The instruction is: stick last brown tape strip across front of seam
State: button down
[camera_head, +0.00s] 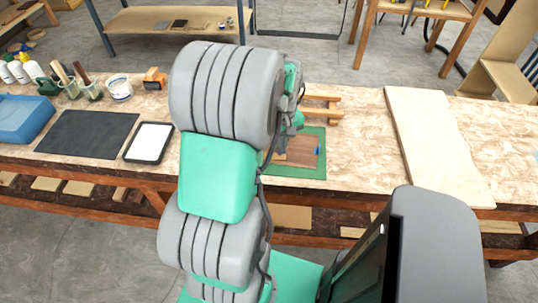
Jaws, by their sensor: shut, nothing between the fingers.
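A brown wooden panel (306,152) lies on a green mat (310,173) on the bench, right of my arm. A small blue spot (316,150) shows on the panel. My gripper (281,156) is mostly hidden behind my own arm, low over the left part of the panel. What shows of it is shut and empty. The arm covers the panel's left side, so I cannot make out the seam. I cannot pick out a brown tape strip against the brown wood.
Wooden clamp bars (322,107) lie behind the mat. A pale curved board (430,140) lies to the right. Left are a white-faced tablet (150,142), a dark mat (87,134), a blue tray (24,120), and brush pots. The bench between mat and pale board is clear.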

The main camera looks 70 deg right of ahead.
jog(key=shift+f+b, duration=0.55)
jog(key=shift+f, duration=0.35)
jog(key=shift+r, duration=0.1)
dwell(0.3)
notch_tip(320, 180, up, 7)
jog(key=p, duration=0.5)
dwell(0.4)
